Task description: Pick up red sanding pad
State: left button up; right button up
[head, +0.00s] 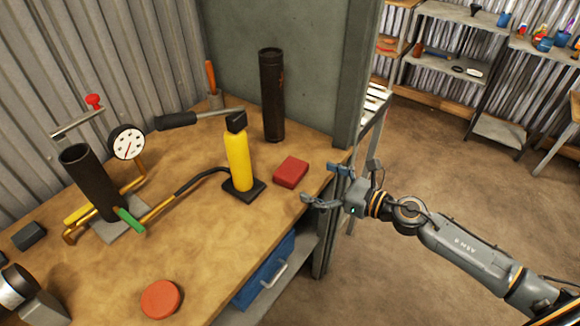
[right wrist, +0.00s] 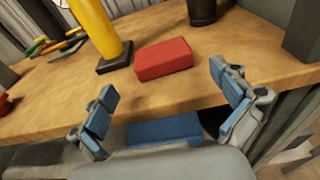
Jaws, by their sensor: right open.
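A red rectangular pad (head: 291,172) lies flat on the wooden workbench (head: 215,255), near its right edge and beside the yellow pump's base. It also shows in the right wrist view (right wrist: 163,59), beyond the fingers. A round orange-red disc (head: 161,299) lies at the bench's front. My right gripper (head: 319,183) is open and empty just off the bench's right edge, its fingers pointing at the rectangular pad without touching it. In the right wrist view the two blue-padded fingers (right wrist: 162,82) stand wide apart, with the pad between their lines. My left gripper is not in view.
A yellow cylinder (head: 238,160) on a black base stands close left of the pad. A tall dark tube (head: 271,95) stands behind it. A gauge (head: 127,142) and pipe fittings fill the bench's left. A grey post (head: 357,80) rises at the bench's far right corner.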

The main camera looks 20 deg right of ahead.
aim_at(291, 169)
jog(key=shift+x, duration=0.8)
jog(key=shift+w+a, duration=0.2)
jog(key=shift+w, duration=0.2)
jog(key=shift+w+a+p, duration=0.15)
jog(key=shift+p, duration=0.15)
jog(key=shift+w+a, duration=0.1)
jog(key=shift+w, duration=0.05)
jog(key=p+x, duration=0.1)
jog(key=x, duration=0.3)
jog(key=shift+w+a+f+p, duration=0.1)
jog(key=shift+w+a+p, duration=0.1)
jog(key=shift+p, duration=0.15)
jog(key=shift+w+a, duration=0.1)
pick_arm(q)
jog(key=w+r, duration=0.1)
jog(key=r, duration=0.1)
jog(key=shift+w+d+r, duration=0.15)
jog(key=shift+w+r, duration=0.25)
pick_arm(e)
jog(key=c, duration=1)
